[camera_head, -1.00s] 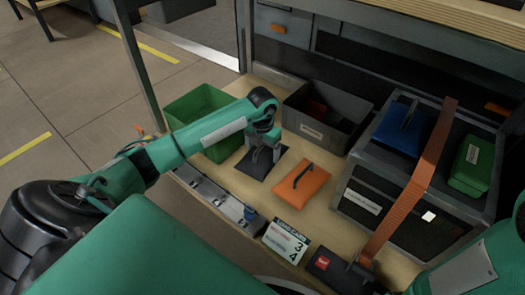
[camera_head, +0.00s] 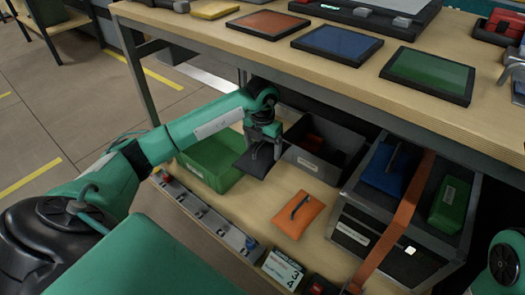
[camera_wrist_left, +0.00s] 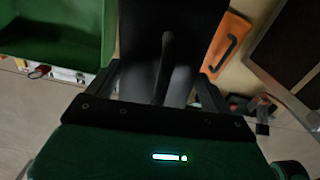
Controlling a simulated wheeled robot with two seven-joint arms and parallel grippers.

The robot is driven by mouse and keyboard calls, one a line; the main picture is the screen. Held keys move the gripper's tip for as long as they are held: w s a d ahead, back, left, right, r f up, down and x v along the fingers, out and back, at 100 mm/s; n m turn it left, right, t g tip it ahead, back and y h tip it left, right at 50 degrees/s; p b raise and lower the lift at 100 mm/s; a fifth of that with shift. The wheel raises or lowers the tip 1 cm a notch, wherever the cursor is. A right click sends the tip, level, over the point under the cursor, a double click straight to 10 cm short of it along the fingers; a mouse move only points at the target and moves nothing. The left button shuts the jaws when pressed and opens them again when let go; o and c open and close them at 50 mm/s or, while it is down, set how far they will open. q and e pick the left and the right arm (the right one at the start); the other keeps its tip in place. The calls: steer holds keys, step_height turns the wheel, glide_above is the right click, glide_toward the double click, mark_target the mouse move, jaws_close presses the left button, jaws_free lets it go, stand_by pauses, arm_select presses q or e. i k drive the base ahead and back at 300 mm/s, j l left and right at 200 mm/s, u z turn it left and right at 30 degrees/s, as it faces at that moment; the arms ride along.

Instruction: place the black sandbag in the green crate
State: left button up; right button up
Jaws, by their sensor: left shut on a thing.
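My left gripper (camera_head: 265,142) is shut on the black sandbag (camera_head: 254,161) and holds it above the wooden shelf, between the green crate and the grey bin. The left wrist view shows the dark sandbag (camera_wrist_left: 148,45) and its handle between the fingers (camera_wrist_left: 160,88). The green crate (camera_head: 205,172) stands to the left of the sandbag, partly hidden behind my left arm. It also shows at upper left in the left wrist view (camera_wrist_left: 55,45). My right gripper does not show.
A grey bin (camera_head: 345,145) stands just right of the held sandbag. An orange sandbag (camera_head: 299,214) lies on the shelf (camera_head: 255,195). A black case (camera_head: 385,240) with blue (camera_head: 388,172) and green (camera_head: 450,205) bags is at right. A worktop (camera_head: 300,60) overhangs the back.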

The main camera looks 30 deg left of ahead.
mark_target(217, 163)
steer(key=k, duration=1)
